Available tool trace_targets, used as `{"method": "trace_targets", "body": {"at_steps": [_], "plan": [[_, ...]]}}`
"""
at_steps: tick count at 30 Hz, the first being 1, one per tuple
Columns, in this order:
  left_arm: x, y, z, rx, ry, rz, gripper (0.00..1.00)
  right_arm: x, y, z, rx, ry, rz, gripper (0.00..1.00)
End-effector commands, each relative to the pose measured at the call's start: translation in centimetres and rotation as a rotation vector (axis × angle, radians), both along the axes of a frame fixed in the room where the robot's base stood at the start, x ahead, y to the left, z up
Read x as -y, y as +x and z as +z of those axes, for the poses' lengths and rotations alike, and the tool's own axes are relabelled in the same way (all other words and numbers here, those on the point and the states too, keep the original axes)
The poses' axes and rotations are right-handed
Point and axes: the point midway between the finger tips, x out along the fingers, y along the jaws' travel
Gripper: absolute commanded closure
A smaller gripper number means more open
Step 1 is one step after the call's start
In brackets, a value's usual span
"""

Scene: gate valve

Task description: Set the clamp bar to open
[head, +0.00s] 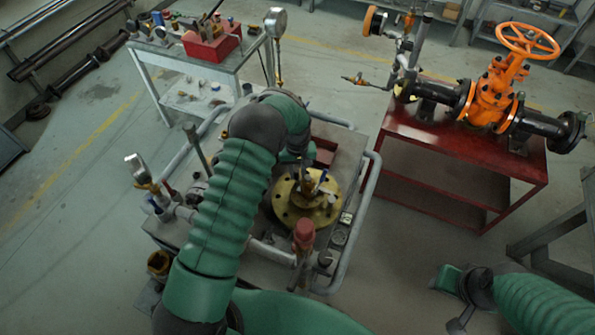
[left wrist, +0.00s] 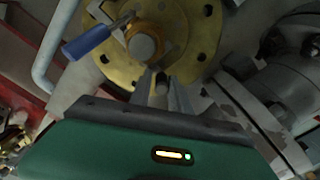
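A brass flange (head: 308,203) with bolt holes lies on the grey bench in the head view and fills the top of the left wrist view (left wrist: 205,38). A short lever with a blue grip (left wrist: 88,42) juts to the left from its centre, beside a round grey-brown stem (left wrist: 145,46). I take this lever for the clamp bar, but cannot be sure. My left gripper (left wrist: 158,82) points at the flange just below the stem. Its narrow fingers look close together; any contact is unclear. In the head view my left wrist hides most of it. My right arm's end is at the lower right, its fingers unclear.
A grey pipe rail (head: 367,200) surrounds the bench. A red-capped post (head: 304,236) stands at its front and a gauge (head: 137,168) at its left. An orange gate valve (head: 495,92) sits on a red table at right. A red toolbox (head: 212,42) stands behind.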

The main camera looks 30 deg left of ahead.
Motion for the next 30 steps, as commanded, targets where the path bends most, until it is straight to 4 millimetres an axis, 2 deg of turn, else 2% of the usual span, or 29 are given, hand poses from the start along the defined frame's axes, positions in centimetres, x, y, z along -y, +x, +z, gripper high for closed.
{"method": "trace_targets", "body": {"at_steps": [1,4,5,30], "plan": [[-0.01,-0.01,0.02,0.0,0.0,0.0,0.85,-0.01,0.0,0.0,0.0,0.0,0.0,0.64],[-0.02,-0.01,0.03,0.0,0.0,0.0,0.98,-0.01,0.0,0.0,0.0,0.0,0.0,0.64],[-0.02,-0.01,0.03,0.0,0.0,0.0,1.0,-0.01,0.0,0.0,0.0,0.0,0.0,0.64],[-0.12,0.09,0.1,0.002,0.002,0.001,1.0,-0.01,0.0,0.0,0.0,0.0,0.0,0.64]]}}
